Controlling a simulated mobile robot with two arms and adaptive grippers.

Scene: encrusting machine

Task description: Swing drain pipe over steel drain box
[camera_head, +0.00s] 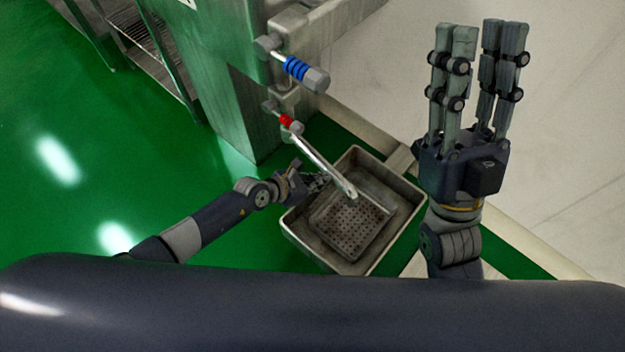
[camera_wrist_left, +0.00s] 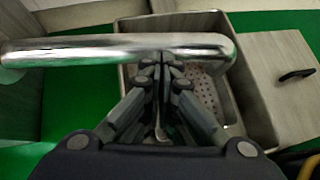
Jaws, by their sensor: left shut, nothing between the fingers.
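The drain pipe (camera_head: 325,167) is a bare silver tube running from a red-ringed joint on the machine. Its free end lies over the steel drain box (camera_head: 408,200), a rectangular box with a perforated strainer inside. In the left wrist view the pipe (camera_wrist_left: 100,47) crosses sideways with its bent end at the right, above the box (camera_wrist_left: 262,110). My left gripper (camera_head: 318,181) is beside the pipe, left of its free end. Its fingertips (camera_wrist_left: 165,58) are shut and empty, close against the pipe; contact is unclear. My right gripper (camera_head: 479,32) points up, open and empty, right of the box.
A blue-ringed valve part (camera_head: 304,73) sticks out of the machine (camera_head: 228,80) above the pipe joint. A wire-shelf rack (camera_head: 150,50) stands at the upper left. The green floor (camera_head: 90,130) at left is clear. A pale surface (camera_head: 560,150) lies at right.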

